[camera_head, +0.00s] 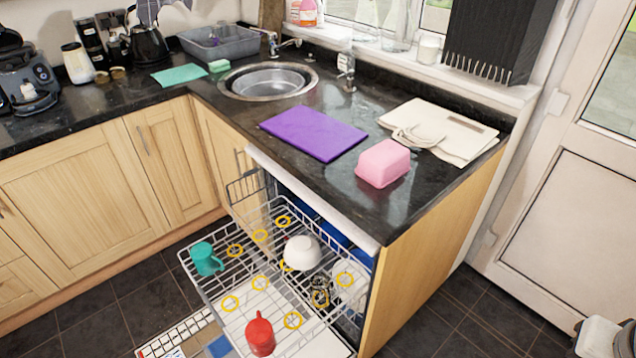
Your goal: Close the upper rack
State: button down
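The upper rack (240,268) is a light wire basket, pulled well out of the dishwasher (312,200) under the counter. A teal mug (206,259) stands at its left side. A white bowl (302,252) lies upside down towards the back. Several yellow rings show among the wires. The rack's inner end and the dishwasher's inside are partly hidden by the counter. My gripper does not show clearly; only a whitish part, probably of my arm, is at the bottom right corner.
The dishwasher's door appears lowered beneath the rack. Wood cabinets (85,195) flank it on the left, a wood end panel (425,255) on the right. Dark tiled floor (480,320) is clear at the right. A purple board (313,133) and pink box (383,163) lie on the counter.

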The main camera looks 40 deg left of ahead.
aim_at(273, 276)
jog(key=i, duration=0.25)
jog(key=u, duration=2.7)
jog(key=i, duration=0.55)
jog(key=u, duration=0.15)
jog(key=k, duration=0.9)
jog(key=z, duration=0.2)
jog(key=i, duration=0.65)
jog(key=z, duration=0.05)
